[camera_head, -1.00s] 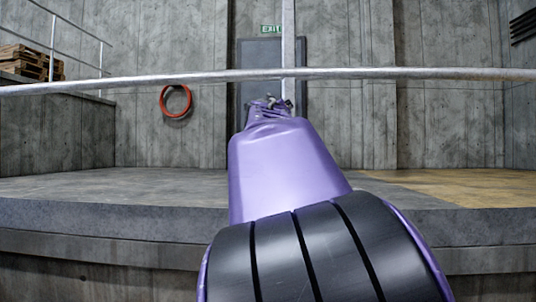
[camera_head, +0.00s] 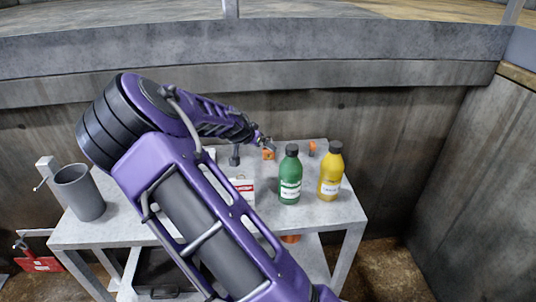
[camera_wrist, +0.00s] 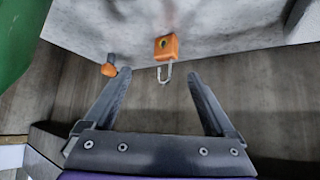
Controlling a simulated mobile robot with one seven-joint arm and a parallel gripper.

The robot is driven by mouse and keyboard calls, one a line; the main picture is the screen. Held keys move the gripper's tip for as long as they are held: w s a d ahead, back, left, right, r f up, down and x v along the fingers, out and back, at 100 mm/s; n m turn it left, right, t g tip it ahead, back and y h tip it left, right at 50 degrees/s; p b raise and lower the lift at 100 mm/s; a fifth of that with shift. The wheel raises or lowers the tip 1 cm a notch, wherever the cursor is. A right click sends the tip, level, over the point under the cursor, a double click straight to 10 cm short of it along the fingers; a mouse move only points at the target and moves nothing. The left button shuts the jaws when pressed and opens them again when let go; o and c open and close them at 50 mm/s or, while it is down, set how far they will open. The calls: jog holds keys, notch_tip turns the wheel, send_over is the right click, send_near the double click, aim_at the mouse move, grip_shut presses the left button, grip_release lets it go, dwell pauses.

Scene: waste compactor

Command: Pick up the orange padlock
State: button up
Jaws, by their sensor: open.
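The orange padlock (camera_wrist: 167,47) lies on the grey table top near its edge in the wrist view, with its pale shackle pointing toward my gripper (camera_wrist: 159,76). My gripper is open and empty. The padlock's body is beyond the fingertips, roughly centred between them, and the shackle reaches into the line of the gap. In the head view, my gripper (camera_head: 265,141) is over the back edge of the table, close to an orange block that appears to be the padlock (camera_head: 268,154). My gripper partly covers that area.
A second orange item with a dark end (camera_wrist: 109,68) lies left of the padlock in the wrist view. A green bottle (camera_head: 290,178) and a yellow bottle (camera_head: 330,174) stand close by on the table (camera_head: 345,212). A grey cup (camera_head: 80,193) stands at the left. A concrete wall is behind.

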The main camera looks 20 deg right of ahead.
aim_at(269, 153)
jog(key=x, duration=0.7)
jog(key=shift+w+d+b, duration=0.1)
jog(key=shift+b, duration=0.25)
jog(key=x, duration=0.5)
jog(key=shift+w, duration=0.55)
grip_shut()
